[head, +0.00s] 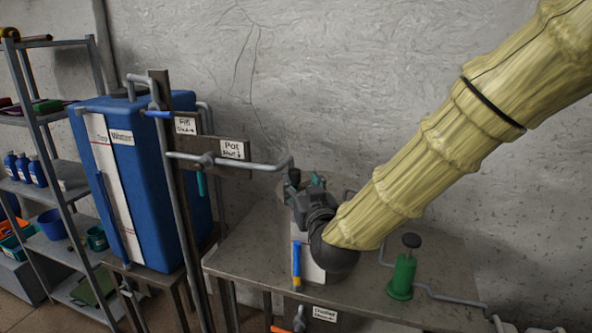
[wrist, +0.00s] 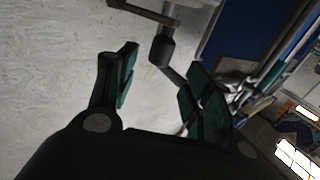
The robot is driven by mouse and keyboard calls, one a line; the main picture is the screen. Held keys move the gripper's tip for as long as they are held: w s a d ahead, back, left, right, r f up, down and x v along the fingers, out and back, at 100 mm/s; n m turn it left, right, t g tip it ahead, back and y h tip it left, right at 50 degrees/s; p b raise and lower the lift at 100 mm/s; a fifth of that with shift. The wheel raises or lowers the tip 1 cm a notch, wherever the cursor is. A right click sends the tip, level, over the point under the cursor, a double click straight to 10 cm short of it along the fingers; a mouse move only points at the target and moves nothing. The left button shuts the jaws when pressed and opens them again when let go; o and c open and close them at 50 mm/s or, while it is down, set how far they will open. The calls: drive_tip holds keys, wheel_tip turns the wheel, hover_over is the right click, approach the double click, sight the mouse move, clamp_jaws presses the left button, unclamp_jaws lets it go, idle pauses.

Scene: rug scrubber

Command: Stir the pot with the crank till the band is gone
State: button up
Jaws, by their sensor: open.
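My gripper (head: 305,183) is open above the bench, with its black wrist in front of the pot (head: 312,268). Only a pale strip of the pot's front shows, with an upright blue and yellow gauge (head: 296,264). The rest of the pot is hidden by my arm. In the wrist view the two teal-padded fingers (wrist: 162,62) are spread apart. A dark cylinder on a thin rod (wrist: 164,48) shows between or beyond them; I cannot tell whether it is the crank's handle. No contact is clear. I cannot make out the crank or the band in the head view.
A grey spout pipe (head: 235,161) by the "Pot" sign (head: 233,149) ends close to my gripper. A blue water tank (head: 150,180) stands left. A green pump (head: 403,275) with a black knob stands on the bench (head: 235,258) at right. Shelves (head: 62,170) stand far left.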

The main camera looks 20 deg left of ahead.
sight(296, 176)
drive_tip(key=p+x, duration=0.2)
drive_tip(key=x, duration=0.6)
drive_tip(key=shift+p, duration=0.3)
drive_tip(key=shift+s+d, duration=0.1)
clamp_jaws()
